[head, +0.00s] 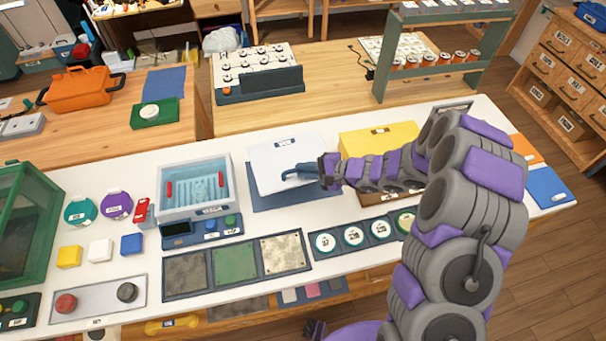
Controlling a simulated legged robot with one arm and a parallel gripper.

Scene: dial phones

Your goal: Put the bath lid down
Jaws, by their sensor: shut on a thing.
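The bath lid (270,160) is a flat white panel with a small dark label near its far edge. It is over a dark blue mat (268,203), to the right of the bath. My gripper (291,174) reaches in from the right and is shut on the lid, with its dark fingers across the lid's right half. The fingers hide the exact grip point. I cannot tell whether the lid touches the mat. The bath (163,203) is a pale blue open-topped box with red grips inside and a control panel in front.
A yellow box (375,138) stands close to the right of the lid. Three textured panels (235,263) and a row of round dials (353,236) lie in front. Coloured cubes and round lids are left of the bath. My arm covers the table's right part.

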